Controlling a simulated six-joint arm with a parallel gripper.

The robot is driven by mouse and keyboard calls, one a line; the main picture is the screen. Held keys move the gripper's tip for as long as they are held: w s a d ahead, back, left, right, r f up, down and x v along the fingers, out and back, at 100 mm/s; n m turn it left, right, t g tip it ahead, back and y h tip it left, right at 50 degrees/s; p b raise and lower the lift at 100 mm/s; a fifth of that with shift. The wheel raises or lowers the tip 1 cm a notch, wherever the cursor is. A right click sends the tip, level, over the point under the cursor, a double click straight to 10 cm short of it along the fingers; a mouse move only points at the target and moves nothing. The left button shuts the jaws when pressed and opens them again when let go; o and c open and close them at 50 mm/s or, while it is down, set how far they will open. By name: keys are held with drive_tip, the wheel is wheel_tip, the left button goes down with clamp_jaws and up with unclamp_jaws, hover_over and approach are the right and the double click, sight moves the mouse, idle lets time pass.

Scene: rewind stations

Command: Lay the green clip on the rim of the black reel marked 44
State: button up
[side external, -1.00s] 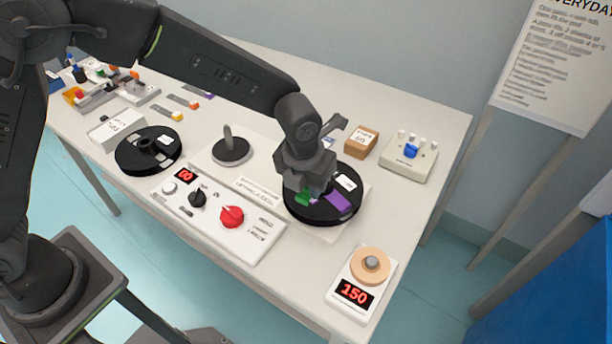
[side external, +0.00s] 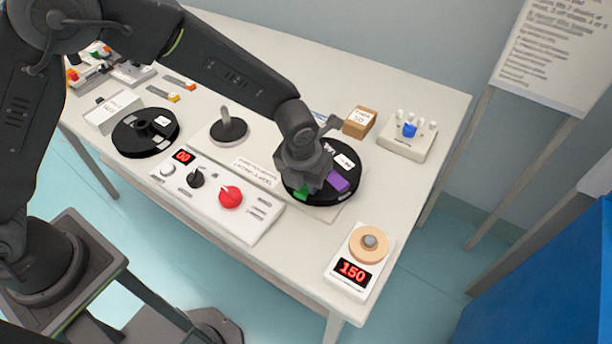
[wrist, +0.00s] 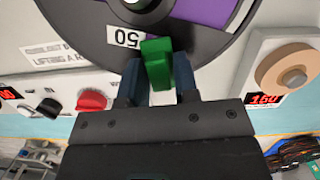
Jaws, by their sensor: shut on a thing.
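My gripper (side external: 304,184) is shut on the green clip (wrist: 156,62), which stands out between the two fingers in the wrist view. In the side view the clip (side external: 302,192) shows below the gripper, at the near left edge of a black reel (side external: 346,193). In the wrist view the clip overlaps the outer rim of this reel (wrist: 85,25). I cannot tell whether it touches the rim. A white label (wrist: 125,37) on this reel seems to read 50. I cannot make out a 44. Purple patches lie on the reel, and my gripper hides part of it.
Another black reel (side external: 130,140) lies at the left. A control panel (side external: 240,222) with a red knob stands in front, left of my gripper. A scale (side external: 352,284) reading 150, a brown box (side external: 359,122) and a white peg block (side external: 393,143) are nearby.

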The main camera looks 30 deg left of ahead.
drive_tip(key=o, duration=1)
drive_tip(key=r, duration=0.4)
drive_tip(key=s+r, duration=0.1)
drive_tip(key=r, duration=0.4)
drive_tip(key=s+r, duration=0.1)
drive_tip(key=r, duration=0.3)
drive_tip(key=shift+s+d+r, duration=0.1)
drive_tip(key=shift+r, duration=0.2)
